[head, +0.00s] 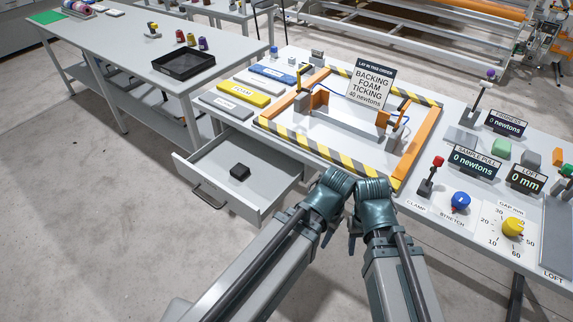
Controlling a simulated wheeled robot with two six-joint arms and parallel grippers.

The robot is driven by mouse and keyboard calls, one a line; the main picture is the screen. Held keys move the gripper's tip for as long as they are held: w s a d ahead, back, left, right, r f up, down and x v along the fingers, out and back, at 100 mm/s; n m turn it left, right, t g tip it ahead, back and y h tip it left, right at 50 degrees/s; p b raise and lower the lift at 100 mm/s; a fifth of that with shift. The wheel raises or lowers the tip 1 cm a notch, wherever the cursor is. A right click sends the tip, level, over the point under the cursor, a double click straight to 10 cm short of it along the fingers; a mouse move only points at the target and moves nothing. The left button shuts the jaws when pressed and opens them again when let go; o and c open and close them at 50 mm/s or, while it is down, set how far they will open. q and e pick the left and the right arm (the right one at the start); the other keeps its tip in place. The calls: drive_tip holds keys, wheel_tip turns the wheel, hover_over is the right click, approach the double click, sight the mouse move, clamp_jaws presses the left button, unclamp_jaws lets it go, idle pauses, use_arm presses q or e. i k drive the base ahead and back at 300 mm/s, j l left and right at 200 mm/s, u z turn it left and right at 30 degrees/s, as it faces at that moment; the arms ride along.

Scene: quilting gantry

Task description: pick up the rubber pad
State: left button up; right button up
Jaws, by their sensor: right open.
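A small black block (239,172), which looks like the rubber pad, lies in the open grey drawer (268,197) under the table's left front. Nothing is holding it. My right gripper (353,243) shows only as a small dark part beside my folded right arm. It is open, to the right of the drawer and apart from the pad. My left arm comes up beside the right one, close to the drawer's right side.
The work table (345,176) above the drawer carries a striped frame (300,147), several labelled slabs, a sign (370,88) and control knobs (460,200). A side table (120,60) holds a black tray (184,65). The floor left of the drawer is clear.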

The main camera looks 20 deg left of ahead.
sight(239, 171)
drive_tip(key=j+z, duration=0.45)
drive_tip(key=j, duration=0.15)
drive_tip(key=j+z, duration=0.5)
drive_tip(key=j, duration=0.15)
drive_tip(key=k+j+z, duration=0.1)
drive_tip(key=j+z, duration=0.35)
drive_tip(key=j, duration=0.15)
drive_tip(key=k+j, duration=0.15)
drive_tip(key=j, duration=0.25)
drive_tip(key=k+j+z, duration=0.15)
drive_tip(key=j, duration=0.3)
drive_tip(key=k+j, duration=0.15)
drive_tip(key=j, duration=0.25)
drive_tip(key=k+j+z, duration=0.15)
drive_tip(key=j, duration=0.25)
drive_tip(key=k+j, duration=0.2)
drive_tip(key=j, duration=0.15)
drive_tip(key=k+j+z, duration=0.15)
drive_tip(key=j, duration=0.25)
drive_tip(key=k+j, duration=0.2)
drive_tip(key=j, duration=0.15)
drive_tip(key=k+j, duration=0.2)
drive_tip(key=j, duration=0.15)
drive_tip(key=k+j, duration=0.2)
drive_tip(key=j, duration=0.15)
